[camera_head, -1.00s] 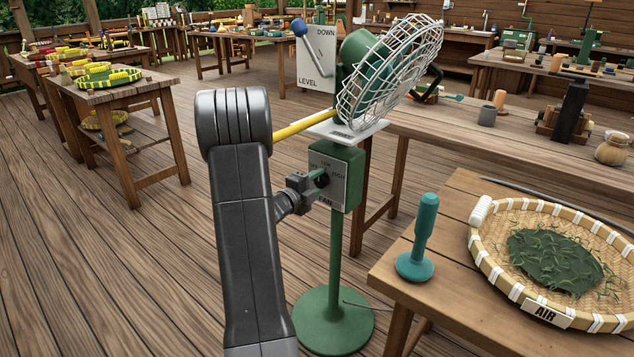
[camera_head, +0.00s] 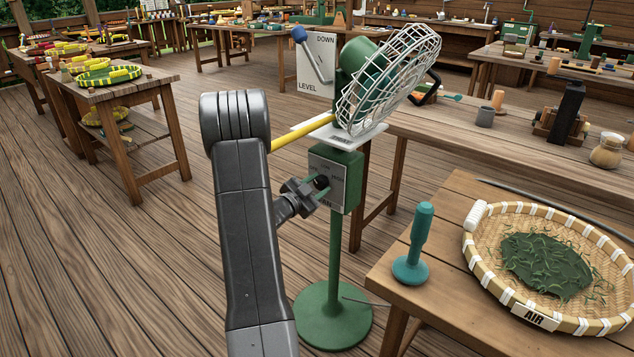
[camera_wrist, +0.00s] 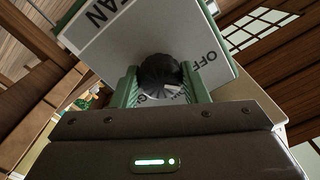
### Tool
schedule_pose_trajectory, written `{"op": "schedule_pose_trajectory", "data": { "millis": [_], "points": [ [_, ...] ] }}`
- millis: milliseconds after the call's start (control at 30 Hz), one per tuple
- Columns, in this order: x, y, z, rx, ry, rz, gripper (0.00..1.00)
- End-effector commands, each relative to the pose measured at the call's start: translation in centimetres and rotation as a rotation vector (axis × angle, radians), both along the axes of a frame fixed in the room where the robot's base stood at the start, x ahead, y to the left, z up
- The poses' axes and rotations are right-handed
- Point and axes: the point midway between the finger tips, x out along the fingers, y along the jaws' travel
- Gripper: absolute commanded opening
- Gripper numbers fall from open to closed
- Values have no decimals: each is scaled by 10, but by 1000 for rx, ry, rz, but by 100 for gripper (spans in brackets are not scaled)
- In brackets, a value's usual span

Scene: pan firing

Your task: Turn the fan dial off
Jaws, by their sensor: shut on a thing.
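The fan (camera_head: 388,80) has a white wire cage and stands on a green post with a round base. Its black dial (camera_wrist: 160,72) sits on a pale label plate (camera_head: 326,172) on the green control box (camera_head: 355,180). My gripper (camera_head: 317,186) is at the dial, its green fingers on either side of it and shut on it. In the wrist view my gripper (camera_wrist: 161,86) flanks the dial. The plate shows FAN at upper left and OFF at right there. The dial's pointer direction cannot be told.
A wooden table at right bears a basket tray (camera_head: 478,262) of green leaves and a teal-handled tool (camera_head: 415,245). A lever board (camera_head: 310,75) marked DOWN and LEVEL stands behind the fan. Open floor lies to the left.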

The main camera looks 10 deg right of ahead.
Motion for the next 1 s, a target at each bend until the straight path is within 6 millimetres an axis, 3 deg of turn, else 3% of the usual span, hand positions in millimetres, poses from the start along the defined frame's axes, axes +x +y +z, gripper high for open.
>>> {"op": "schedule_pose_trajectory", "data": {
  "millis": [400, 1000],
  "points": [
    [-1, 0, -1, -148, 197, 0, 18],
    [-1, 0, -3, -185, 243, 1, 18]
  ]
}}
